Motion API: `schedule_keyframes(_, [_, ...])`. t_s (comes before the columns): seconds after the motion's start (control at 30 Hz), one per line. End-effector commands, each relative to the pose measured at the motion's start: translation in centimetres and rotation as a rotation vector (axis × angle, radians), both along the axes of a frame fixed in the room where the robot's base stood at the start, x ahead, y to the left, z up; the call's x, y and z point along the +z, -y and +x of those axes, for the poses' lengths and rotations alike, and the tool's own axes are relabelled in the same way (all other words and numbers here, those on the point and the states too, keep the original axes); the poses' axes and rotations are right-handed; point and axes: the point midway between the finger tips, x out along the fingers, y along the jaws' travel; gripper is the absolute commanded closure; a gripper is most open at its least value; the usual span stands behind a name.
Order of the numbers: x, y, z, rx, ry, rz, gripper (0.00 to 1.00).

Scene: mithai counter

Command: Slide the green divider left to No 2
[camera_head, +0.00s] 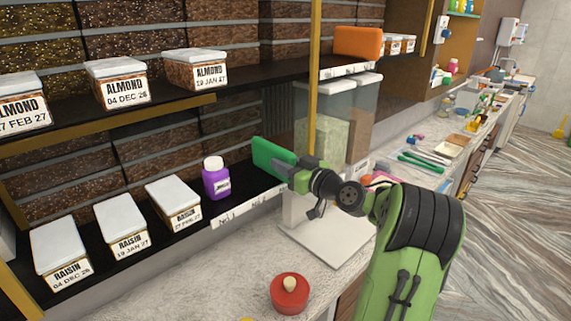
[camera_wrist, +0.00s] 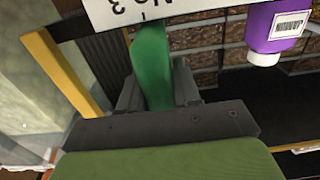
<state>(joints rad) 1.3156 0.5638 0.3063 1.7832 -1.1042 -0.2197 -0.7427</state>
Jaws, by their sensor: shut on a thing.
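The green divider (camera_head: 272,157) stands upright on the lower dark shelf, to the right of a purple bottle with a white cap (camera_head: 216,180). My gripper (camera_head: 296,176) is at the divider's near end and shut on it. In the wrist view the divider (camera_wrist: 152,62) runs up between the dark fingers (camera_wrist: 158,92). A white label strip (camera_wrist: 120,8) with "No" and a 3 lies just past it. The shelf-edge labels (camera_head: 232,216) are too small to read surely in the head view. The purple bottle (camera_wrist: 275,28) also shows in the wrist view, apart from the divider.
Raisin boxes (camera_head: 122,222) line the lower shelf left of the bottle. Almond boxes (camera_head: 118,84) and an orange block (camera_head: 357,42) are on the shelf above. A yellow post (camera_head: 313,80) stands right of the divider. A red lidded pot (camera_head: 289,294) is on the counter below.

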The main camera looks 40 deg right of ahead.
Motion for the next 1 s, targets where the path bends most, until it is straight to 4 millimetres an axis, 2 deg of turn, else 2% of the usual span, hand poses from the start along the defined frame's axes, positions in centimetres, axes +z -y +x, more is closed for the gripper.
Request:
schedule_keyframes(0.17, [-0.3,-1.9,0.0,0.004,0.000,-0.005,1.00])
schedule_keyframes(0.4, [-0.4,-7.3,-0.1,0.006,0.003,-0.006,1.00])
schedule_keyframes(0.5, [-0.3,-8.7,-0.2,0.004,0.002,-0.004,1.00])
schedule_keyframes(0.87, [0.1,-9.0,-0.3,0.001,0.001,0.000,1.00])
schedule_keyframes(0.9, [0.0,-9.0,-0.3,0.001,0.001,0.000,0.63])
schedule_keyframes(1.0, [0.0,-9.0,-0.3,0.000,0.000,0.000,0.48])
